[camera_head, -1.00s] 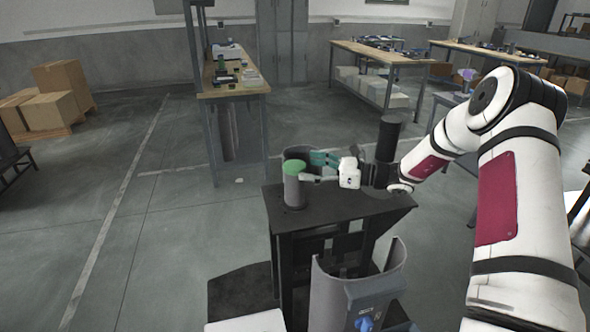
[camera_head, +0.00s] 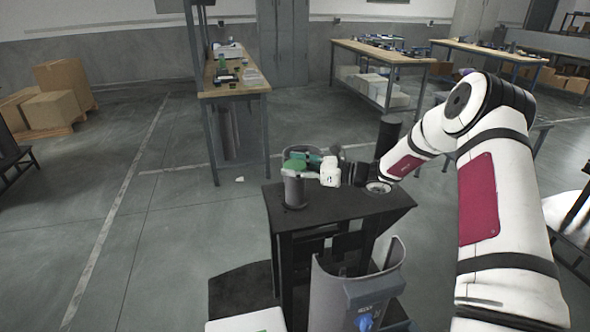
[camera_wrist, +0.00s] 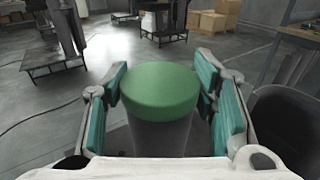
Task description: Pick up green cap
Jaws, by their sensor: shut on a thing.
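The green cap (camera_wrist: 160,90) sits level on top of a grey cylinder (camera_wrist: 160,136) in the wrist view. In the head view the cap (camera_head: 295,164) and the grey cylinder (camera_head: 293,190) stand at the left end of a black stand. My gripper (camera_wrist: 165,95) has its teal-padded fingers on either side of the cap, shut on it. In the head view my gripper (camera_head: 300,163) reaches in from the right at cap height and partly covers the cap. Finger contact is hard to make out in the wrist view.
The black stand (camera_head: 345,205) has a dark upright cylinder (camera_head: 389,138) at its back right. A curved grey shell (camera_head: 330,295) stands in front. A dark grey open shell (camera_wrist: 285,120) is close on the right in the wrist view. Workbenches stand farther back.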

